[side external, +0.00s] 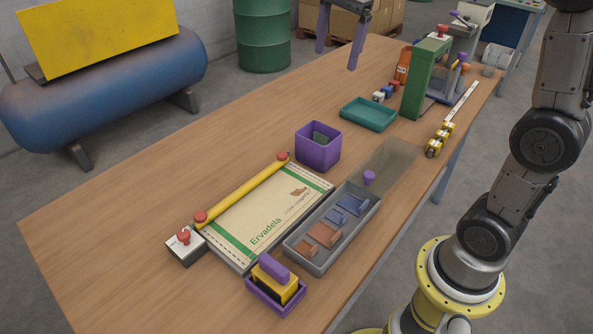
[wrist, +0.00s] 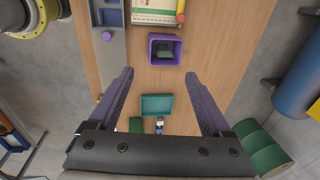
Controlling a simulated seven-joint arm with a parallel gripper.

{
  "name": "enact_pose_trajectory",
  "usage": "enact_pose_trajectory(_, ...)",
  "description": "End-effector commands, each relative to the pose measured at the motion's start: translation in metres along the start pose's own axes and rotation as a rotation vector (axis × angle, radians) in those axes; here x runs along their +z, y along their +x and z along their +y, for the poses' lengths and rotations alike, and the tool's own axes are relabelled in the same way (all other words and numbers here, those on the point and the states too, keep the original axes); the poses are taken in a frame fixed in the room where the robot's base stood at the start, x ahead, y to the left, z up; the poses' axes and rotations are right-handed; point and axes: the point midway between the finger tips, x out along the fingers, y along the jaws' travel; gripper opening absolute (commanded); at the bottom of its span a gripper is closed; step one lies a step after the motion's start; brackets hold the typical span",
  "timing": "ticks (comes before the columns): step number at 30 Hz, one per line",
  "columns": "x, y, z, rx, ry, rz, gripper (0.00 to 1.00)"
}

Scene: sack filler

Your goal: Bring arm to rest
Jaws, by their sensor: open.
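My gripper (side external: 337,58) hangs empty above the far part of the wooden table (side external: 130,200), well clear of the surface. Its two purple fingers are spread wide apart. In the wrist view my gripper (wrist: 160,73) is open too, with nothing between its fingers. Beyond the fingertips, the wrist view shows a purple bin (wrist: 152,50) with a dark green item inside, and a teal tray (wrist: 143,105) lower down between the fingers.
A sack marked Ervadela (side external: 262,222) lies flat under a yellow bar (side external: 240,190). A grey tray (side external: 290,245) holds reddish and blue blocks. A tall green post (side external: 416,85) stands at the back. A yellow-black block (side external: 275,280) sits in a purple holder.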

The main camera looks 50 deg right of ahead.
Motion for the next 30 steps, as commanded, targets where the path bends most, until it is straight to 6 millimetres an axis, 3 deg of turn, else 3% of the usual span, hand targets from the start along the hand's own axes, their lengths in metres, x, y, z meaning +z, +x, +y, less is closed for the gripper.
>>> enact_pose_trajectory(3,0.020,-0.019,0.046,-0.072,-0.155,0.007,0.83)
enact_pose_trajectory(8,0.040,-0.020,0.106,-0.162,-0.432,0.030,0.83)
enact_pose_trajectory(13,0.053,0.004,0.168,-0.248,-0.794,0.084,0.83)
enact_pose_trajectory(18,0.059,0.047,0.214,-0.288,-1.183,0.158,0.83)
enact_pose_trajectory(23,0.059,0.073,0.224,-0.271,-1.437,0.197,0.83)
enact_pose_trajectory(30,0.059,0.071,0.218,-0.281,-1.565,0.238,0.83)
